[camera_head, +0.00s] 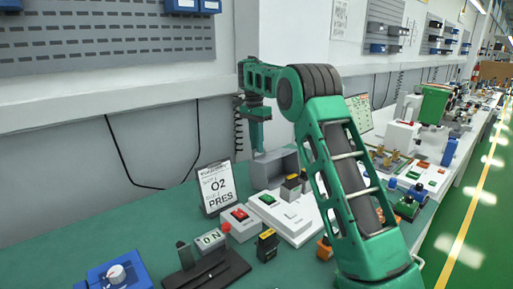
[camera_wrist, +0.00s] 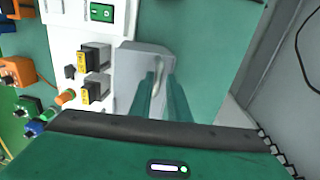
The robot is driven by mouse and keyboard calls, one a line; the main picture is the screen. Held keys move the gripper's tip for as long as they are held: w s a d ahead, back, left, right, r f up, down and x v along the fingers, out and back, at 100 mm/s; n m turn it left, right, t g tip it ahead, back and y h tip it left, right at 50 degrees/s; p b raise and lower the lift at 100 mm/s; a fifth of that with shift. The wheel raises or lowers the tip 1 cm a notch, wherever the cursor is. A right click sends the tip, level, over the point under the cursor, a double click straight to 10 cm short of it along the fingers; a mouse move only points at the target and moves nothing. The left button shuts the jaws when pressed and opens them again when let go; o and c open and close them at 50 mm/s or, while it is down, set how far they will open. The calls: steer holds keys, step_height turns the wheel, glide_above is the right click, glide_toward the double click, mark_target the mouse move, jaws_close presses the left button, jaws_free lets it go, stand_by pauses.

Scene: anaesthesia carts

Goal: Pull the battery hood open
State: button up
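The battery hood appears to be the grey box-shaped cover (camera_head: 284,163) on the bench, behind the white panel; no label on it is readable. In the wrist view its grey surface (camera_wrist: 128,62) lies under my fingers, with a pale, narrow handle-like piece (camera_wrist: 157,72) rising there. My gripper (camera_head: 258,147) points down at the hood's back left side. In the wrist view my gripper's two green fingers (camera_wrist: 159,92) stand close together on either side of the pale piece. I cannot tell whether they touch it.
A white panel (camera_head: 293,222) with green and yellow-black switches lies in front of the hood. An O2 PRES sign (camera_head: 218,188) stands to the left, with a red-button box (camera_head: 240,218) near it. The wall (camera_head: 285,120) is close behind. Bare green bench lies left of the sign.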

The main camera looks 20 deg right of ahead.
steer(key=shift+o, duration=0.9)
step_height(320, 180, up, 11)
steer(key=w, duration=0.1)
steer(key=shift+a, duration=0.1)
steer(key=shift+c, duration=0.7)
